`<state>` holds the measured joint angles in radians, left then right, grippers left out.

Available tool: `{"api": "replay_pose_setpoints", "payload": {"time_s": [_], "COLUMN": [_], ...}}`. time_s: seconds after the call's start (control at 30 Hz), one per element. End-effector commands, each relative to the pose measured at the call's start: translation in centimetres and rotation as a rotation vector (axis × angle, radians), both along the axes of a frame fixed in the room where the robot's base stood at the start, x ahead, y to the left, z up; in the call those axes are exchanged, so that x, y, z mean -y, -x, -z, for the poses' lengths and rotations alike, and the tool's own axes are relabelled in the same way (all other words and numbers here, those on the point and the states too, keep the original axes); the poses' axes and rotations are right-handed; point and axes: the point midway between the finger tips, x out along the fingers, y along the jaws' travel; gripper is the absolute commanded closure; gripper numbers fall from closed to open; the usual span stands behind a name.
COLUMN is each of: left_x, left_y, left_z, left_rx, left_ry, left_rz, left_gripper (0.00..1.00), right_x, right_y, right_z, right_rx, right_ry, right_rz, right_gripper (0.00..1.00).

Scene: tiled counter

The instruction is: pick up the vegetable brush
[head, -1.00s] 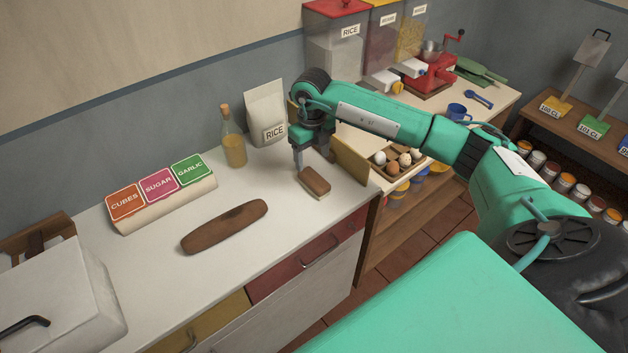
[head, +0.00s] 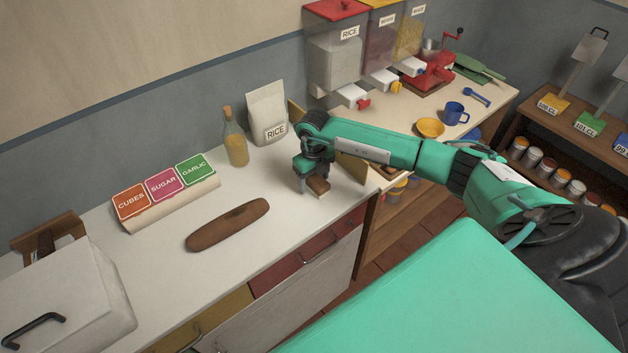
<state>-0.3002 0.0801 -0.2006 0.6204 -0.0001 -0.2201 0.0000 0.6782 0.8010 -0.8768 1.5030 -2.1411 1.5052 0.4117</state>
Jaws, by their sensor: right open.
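The vegetable brush appears to be the small brown block with a paler lower edge (head: 319,190). It lies on the white counter near its right end, in front of the rice bag. My right gripper (head: 311,186) is open and low over the brush, pointing down. One finger shows at the brush's left side. The gripper and wrist hide much of the brush, and I cannot tell whether the fingers touch it. My left gripper is not in view.
A long brown loaf-shaped object (head: 228,225) lies to the left on the counter. An oil bottle (head: 235,145), the rice bag (head: 268,112) and a label block (head: 165,192) stand behind. An upright board (head: 352,168) is close right of the gripper.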

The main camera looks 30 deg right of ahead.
Motion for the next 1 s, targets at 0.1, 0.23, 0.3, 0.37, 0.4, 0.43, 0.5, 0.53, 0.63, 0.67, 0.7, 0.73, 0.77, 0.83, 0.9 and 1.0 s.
{"api": "replay_pose_setpoints", "payload": {"time_s": [0.1,0.23,0.3,0.37,0.4,0.43,0.5,0.53,0.63,0.67,0.7,0.73,0.77,0.83,0.9,1.0], "left_x": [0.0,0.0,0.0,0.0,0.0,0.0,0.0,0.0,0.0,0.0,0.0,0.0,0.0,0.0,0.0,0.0], "left_y": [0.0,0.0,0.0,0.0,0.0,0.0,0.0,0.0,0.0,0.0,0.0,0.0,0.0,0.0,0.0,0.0], "left_z": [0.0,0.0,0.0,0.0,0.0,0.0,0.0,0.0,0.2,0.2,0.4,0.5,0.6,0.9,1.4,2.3], "left_rx": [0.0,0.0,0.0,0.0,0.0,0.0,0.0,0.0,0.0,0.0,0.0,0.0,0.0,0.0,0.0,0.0], "left_ry": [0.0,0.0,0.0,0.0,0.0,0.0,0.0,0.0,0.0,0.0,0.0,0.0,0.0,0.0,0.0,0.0], "left_rz": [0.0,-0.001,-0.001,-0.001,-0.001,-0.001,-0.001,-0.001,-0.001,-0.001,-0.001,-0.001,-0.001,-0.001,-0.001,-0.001], "left_gripper": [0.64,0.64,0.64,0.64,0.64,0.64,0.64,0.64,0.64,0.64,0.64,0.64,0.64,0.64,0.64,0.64], "right_x": [0.0,0.0,0.0,0.0,0.0,0.0,0.0,0.0,0.1,0.1,0.1,0.1,0.1,0.1,0.1,0.1], "right_y": [0.0,0.0,0.0,0.0,0.0,0.0,0.0,0.0,0.0,-0.1,-0.1,-0.1,-0.1,-0.1,-0.2,-0.2], "right_z": [0.0,0.0,0.0,-0.1,-0.1,-0.1,-0.1,-0.1,-0.4,-0.5,-0.8,-1.1,-1.4,-2.3,-3.6,-6.1], "right_rx": [0.0,0.0,0.0,0.0,0.0,0.0,0.0,0.0,0.001,0.001,0.001,0.002,0.003,0.003,0.005,0.008], "right_ry": [0.0,0.0,0.0,0.0,0.0,0.0,0.0,0.0,0.001,0.001,0.001,0.001,0.0,0.001,0.001,0.001], "right_rz": [0.0,0.0,0.0,0.0,0.0,0.0,0.0,0.0,0.001,0.001,0.001,0.0,0.0,-0.001,-0.001,-0.001], "right_gripper": [0.46,0.72,0.82,0.82,0.82,0.82,0.82,0.82,0.82,0.82,0.82,0.82,0.82,0.82,0.82,0.82]}}
